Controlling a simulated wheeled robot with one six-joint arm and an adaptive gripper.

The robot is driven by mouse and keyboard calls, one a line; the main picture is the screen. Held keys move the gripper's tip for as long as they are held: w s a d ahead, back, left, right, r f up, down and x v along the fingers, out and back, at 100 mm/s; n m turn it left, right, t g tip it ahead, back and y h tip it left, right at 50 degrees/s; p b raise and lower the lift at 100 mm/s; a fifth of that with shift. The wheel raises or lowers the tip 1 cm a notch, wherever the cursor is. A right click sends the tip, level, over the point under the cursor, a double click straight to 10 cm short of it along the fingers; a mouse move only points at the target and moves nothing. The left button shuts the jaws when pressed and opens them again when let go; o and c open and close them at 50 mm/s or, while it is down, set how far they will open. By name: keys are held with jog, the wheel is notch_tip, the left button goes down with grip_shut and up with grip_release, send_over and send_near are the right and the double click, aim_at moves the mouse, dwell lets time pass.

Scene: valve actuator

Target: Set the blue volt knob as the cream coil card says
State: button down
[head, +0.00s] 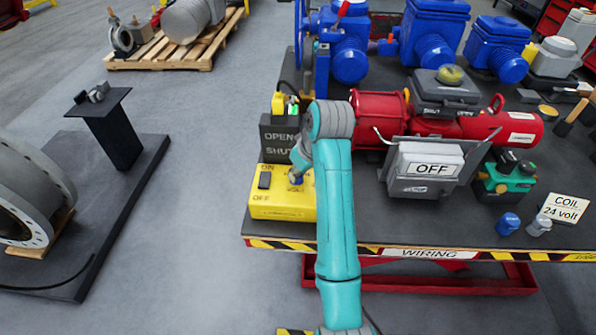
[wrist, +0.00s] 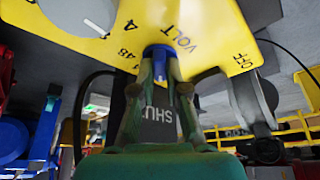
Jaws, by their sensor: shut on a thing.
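The yellow box (head: 283,206) stands at the table's left front corner and carries the blue volt knob (head: 296,179), mostly hidden by my arm in the head view. My gripper (head: 299,160) is shut on this knob. In the wrist view the blue knob (wrist: 158,58) sits between both fingertips (wrist: 158,78), beside the printed word VOLT, with 48 readable to its left and other marks partly cut off. Which mark the knob points at I cannot tell. The cream coil card (head: 565,208) reads "COIL 24 volt" at the table's right front.
The OPEN/SHUT box (head: 280,140) stands just behind. A red actuator (head: 430,125) and grey OFF box (head: 430,168) stand to the right.

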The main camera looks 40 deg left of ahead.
jog(key=m, duration=0.2)
jog(key=m+t, duration=0.1)
jog(key=m, duration=0.1)
jog(key=shift+s+m+t+h, duration=0.15)
jog(key=shift+m+t+h, duration=0.15)
jog(key=shift+m+h, duration=0.1)
jog(key=shift+a+m+t+h, duration=0.1)
jog(key=shift+m+t+h, duration=0.5)
jog(key=shift+m, duration=1.4)
jog(key=c, duration=1.2)
grip_release()
